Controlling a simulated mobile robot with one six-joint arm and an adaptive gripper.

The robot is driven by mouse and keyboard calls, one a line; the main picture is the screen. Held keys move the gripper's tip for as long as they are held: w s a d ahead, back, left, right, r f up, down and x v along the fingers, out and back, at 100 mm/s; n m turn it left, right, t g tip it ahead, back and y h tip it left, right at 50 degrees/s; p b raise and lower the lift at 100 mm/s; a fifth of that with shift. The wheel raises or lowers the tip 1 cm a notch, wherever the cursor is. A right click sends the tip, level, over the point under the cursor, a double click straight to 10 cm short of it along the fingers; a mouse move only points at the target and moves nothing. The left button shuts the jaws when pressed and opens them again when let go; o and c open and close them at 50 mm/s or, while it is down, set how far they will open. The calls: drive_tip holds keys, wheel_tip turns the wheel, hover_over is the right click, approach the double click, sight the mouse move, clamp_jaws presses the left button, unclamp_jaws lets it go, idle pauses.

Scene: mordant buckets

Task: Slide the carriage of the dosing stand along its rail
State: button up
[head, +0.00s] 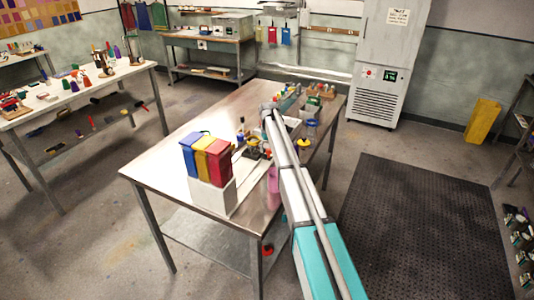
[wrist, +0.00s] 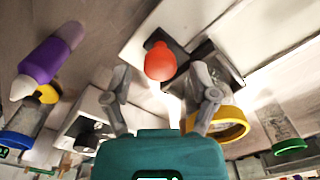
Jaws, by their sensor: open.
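In the wrist view a round red knob (wrist: 159,62) sits on a dark block (wrist: 205,68) beside a long white base (wrist: 190,22). I take the dark block with the knob to be the carriage of the dosing stand; its rail cannot be made out clearly. My gripper (wrist: 160,88) is open, its two grey fingers apart and nothing held between them. The knob shows just beyond the gap between the fingertips; contact cannot be told. In the head view my arm covers part of the table, and the gripper cannot be made out there.
A yellow-rimmed jar (wrist: 222,122) stands close by the right finger. A purple bottle (wrist: 55,55) and a blue-rimmed jar (wrist: 25,125) are at left, a green-rimmed jar (wrist: 288,145) at right. Red, yellow and blue bins (head: 206,158) stand at the front of the metal table (head: 165,160).

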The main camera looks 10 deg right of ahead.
drive_tip(key=shift+f, duration=0.25)
drive_tip(key=shift+c, duration=0.3)
clamp_jaws()
